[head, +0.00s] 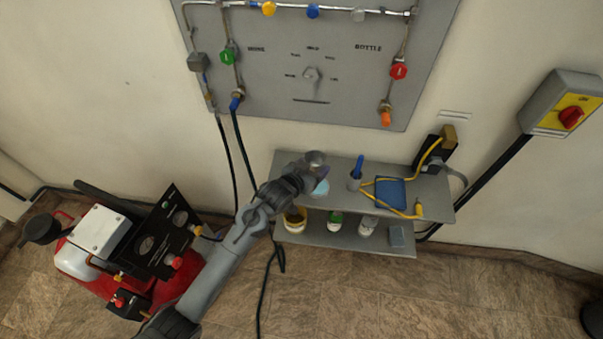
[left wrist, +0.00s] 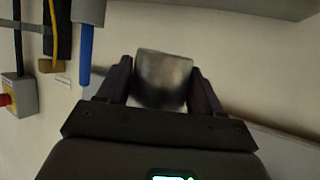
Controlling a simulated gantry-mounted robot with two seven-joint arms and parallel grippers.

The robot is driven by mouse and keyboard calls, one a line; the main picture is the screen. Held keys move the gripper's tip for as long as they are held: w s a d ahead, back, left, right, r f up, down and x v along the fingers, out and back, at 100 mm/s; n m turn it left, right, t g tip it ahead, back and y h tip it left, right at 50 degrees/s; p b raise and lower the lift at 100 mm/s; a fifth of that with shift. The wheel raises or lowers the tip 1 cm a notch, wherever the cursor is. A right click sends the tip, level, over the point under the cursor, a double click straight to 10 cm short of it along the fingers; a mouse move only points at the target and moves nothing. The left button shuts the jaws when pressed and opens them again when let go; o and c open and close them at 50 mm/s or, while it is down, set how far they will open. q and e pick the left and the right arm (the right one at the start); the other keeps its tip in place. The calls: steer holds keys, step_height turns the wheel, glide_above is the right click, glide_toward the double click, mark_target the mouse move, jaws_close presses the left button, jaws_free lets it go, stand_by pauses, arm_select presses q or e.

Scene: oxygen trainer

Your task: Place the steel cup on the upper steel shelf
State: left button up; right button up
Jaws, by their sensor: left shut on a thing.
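The steel cup (head: 315,158) is a small grey metal cup, held between the two fingers of my left gripper (head: 306,172). In the left wrist view, the steel cup (left wrist: 163,80) sits between the dark fingertips of the left gripper (left wrist: 162,88), which is shut on it. The upper steel shelf (head: 433,192) is a grey plate on the wall below the panel. In the head view, the cup and gripper overlap its left back part. In the left wrist view, which looks upside down, the cup appears apart from the shelf (left wrist: 225,8). My right gripper is not in view.
A pale blue item (head: 321,187) lies beside the gripper. The lower shelf (head: 345,243) holds several containers. A red machine (head: 80,265) stands left.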

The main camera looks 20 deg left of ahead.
arm_select(q)
steer(key=a+f, duration=0.1)
steer(key=a, duration=0.1)
steer(key=w+a+f, duration=0.1)
steer(key=a+f, duration=0.1)
steer(key=a, duration=0.1)
steer(key=w+a+f+b, duration=0.1)
steer(key=a+f, duration=0.1)
steer(key=a, duration=0.1)
steer(key=shift+a, duration=0.2)
steer(key=shift+f+b, duration=0.5)
steer(key=shift+f, duration=1.5)
steer(key=shift+f, duration=0.15)
steer(key=o, duration=1.2)
